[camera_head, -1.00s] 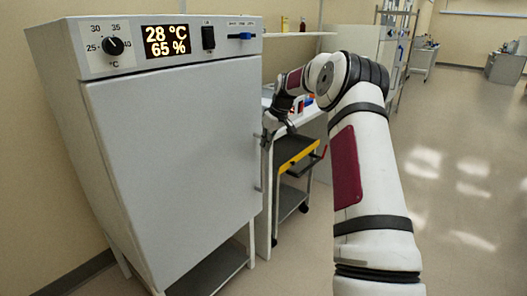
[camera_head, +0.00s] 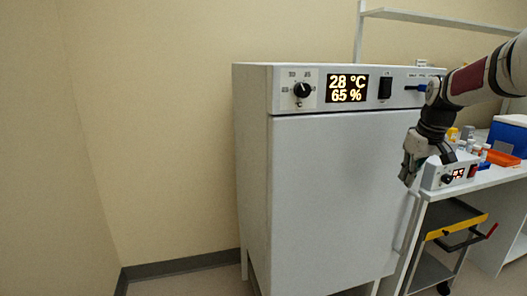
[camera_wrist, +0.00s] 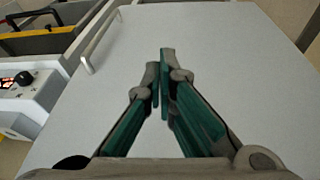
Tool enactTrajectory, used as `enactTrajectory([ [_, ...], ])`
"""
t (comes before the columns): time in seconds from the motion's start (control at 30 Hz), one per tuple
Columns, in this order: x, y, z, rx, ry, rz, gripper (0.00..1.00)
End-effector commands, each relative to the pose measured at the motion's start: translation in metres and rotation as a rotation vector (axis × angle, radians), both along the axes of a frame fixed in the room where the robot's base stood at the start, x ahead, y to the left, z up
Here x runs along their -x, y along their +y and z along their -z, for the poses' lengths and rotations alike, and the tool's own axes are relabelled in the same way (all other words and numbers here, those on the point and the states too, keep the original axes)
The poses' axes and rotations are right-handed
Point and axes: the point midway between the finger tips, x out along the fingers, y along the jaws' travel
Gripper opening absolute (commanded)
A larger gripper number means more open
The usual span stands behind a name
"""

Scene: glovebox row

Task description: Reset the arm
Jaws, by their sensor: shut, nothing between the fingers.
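My gripper (camera_head: 408,172) is at the right in the head view, in front of the right part of the incubator's closed door (camera_head: 335,200). In the wrist view my gripper (camera_wrist: 161,75) is shut, its green-sided fingers together with nothing between them. The white door (camera_wrist: 215,60) fills most of the wrist view behind the fingers. The door's handle (camera_wrist: 101,38) shows at the upper left there. My arm comes in from the right edge of the head view. I cannot tell the exact gap between fingertips and door.
The incubator's display (camera_head: 347,89) reads 28 °C and 65 %, beside a knob (camera_head: 303,90). A white bench at right holds a small device (camera_head: 455,172), bottles, a blue box (camera_head: 508,135) and an orange tray (camera_head: 499,158). A yellow-edged cart (camera_head: 455,222) stands below. The left is bare wall.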

Motion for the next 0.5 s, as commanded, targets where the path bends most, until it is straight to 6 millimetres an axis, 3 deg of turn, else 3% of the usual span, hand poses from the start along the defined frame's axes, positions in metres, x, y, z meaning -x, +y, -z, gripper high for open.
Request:
enactTrajectory([
  [0.03, 0.018, 0.021, -0.02, 0.016, 0.002, -0.002, 0.0],
  [0.2, 0.077, 0.074, -0.061, 0.047, 0.008, 0.018, 0.0],
  [0.5, 0.201, 0.142, -0.105, 0.061, -0.013, 0.081, 0.0],
])
